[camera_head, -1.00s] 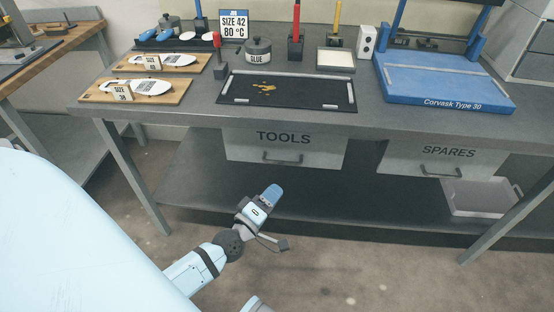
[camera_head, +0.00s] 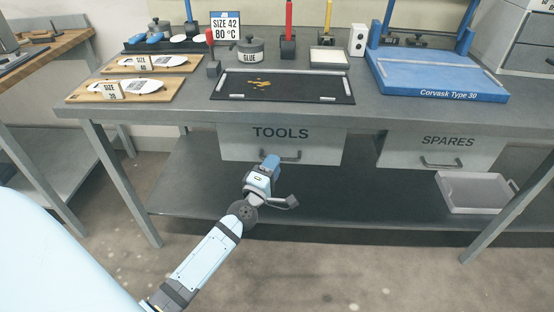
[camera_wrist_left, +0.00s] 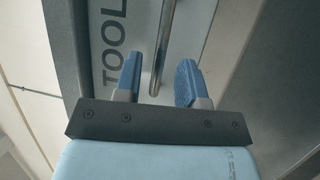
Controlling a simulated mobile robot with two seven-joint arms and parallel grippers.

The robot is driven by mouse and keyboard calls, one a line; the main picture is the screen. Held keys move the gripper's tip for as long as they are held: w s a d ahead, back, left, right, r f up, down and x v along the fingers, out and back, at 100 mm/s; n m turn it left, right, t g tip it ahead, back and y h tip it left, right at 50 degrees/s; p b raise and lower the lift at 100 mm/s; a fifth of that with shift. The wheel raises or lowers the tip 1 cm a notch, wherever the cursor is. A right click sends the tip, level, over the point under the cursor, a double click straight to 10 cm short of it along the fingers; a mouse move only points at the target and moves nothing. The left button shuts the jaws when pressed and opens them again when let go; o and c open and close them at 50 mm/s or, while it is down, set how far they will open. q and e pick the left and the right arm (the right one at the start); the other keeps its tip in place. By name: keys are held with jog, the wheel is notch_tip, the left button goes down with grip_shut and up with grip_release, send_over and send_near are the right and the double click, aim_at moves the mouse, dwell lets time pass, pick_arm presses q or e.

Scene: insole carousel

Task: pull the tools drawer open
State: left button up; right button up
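The tools drawer (camera_head: 324,149) hangs under the workbench, marked TOOLS, with its front flush and shut. Its dark bar handle (camera_head: 292,156) runs across the lower front. My left gripper (camera_head: 270,161) is at the left end of this handle in the head view. In the left wrist view, the gripper's two blue fingers (camera_wrist_left: 158,80) stand apart, with the metal handle (camera_wrist_left: 163,45) running between them. Gaps show on both sides of the bar, so the fingers are not closed on it. My right gripper is not in view.
The spares drawer (camera_head: 470,153) hangs to the right, above a grey tray (camera_head: 474,193) on the lower shelf (camera_head: 340,200). The workbench top (camera_head: 195,105) overhangs the drawers. A table leg (camera_head: 120,180) stands left of my arm.

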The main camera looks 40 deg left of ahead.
pick_arm(q)
jog(key=shift+x, duration=1.5)
jog(key=shift+c, duration=0.2)
grip_shut()
jog(key=shift+s, duration=0.1)
